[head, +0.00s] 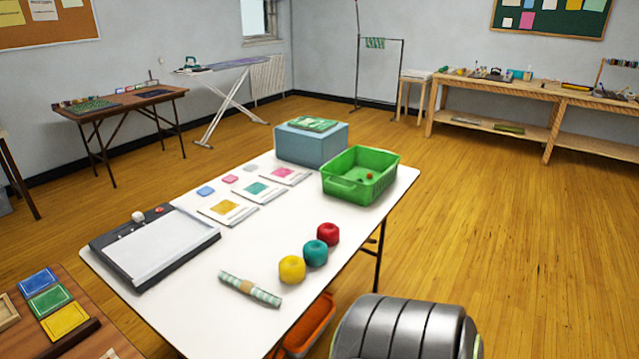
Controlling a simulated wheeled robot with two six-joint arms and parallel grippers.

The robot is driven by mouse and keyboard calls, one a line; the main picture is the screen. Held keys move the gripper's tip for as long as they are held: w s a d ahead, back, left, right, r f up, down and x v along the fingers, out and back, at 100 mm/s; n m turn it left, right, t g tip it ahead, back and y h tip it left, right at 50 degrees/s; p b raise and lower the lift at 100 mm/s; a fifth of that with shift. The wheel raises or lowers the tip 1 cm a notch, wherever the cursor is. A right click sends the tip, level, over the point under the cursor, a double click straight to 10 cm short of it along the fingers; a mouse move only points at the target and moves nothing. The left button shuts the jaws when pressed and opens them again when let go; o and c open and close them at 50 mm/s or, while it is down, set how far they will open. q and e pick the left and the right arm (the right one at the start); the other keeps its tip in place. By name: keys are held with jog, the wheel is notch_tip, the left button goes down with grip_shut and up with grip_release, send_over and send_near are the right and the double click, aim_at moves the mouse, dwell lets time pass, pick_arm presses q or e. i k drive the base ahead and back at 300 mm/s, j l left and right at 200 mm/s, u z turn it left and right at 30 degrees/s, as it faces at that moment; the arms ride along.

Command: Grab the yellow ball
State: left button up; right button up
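A yellow ball (292,269) sits on the white table (190,303) near its right front edge. It is the nearest of a short diagonal row, with a teal ball (315,253) and a red ball (328,234) behind it to the right. The yellow and teal balls look very close; I cannot tell if they touch. Nothing covers the yellow ball. Neither of my grippers shows in the head view.
A rolled striped cloth (250,289) lies left of the yellow ball. A green basket (343,190), a blue box (300,148) and a flat grey-rimmed board (211,243) stand on the table. An orange bin (312,325) is below the edge.

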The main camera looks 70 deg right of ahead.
aim_at(292, 269)
jog(key=k+z, duration=0.1)
jog(key=z, duration=1.75)
jog(key=u, duration=0.55)
jog(key=i+l+u, duration=0.15)
jog(key=l+u, duration=0.75)
jog(key=l, duration=0.2)
jog(key=l+u, duration=0.45)
jog(key=l, duration=0.15)
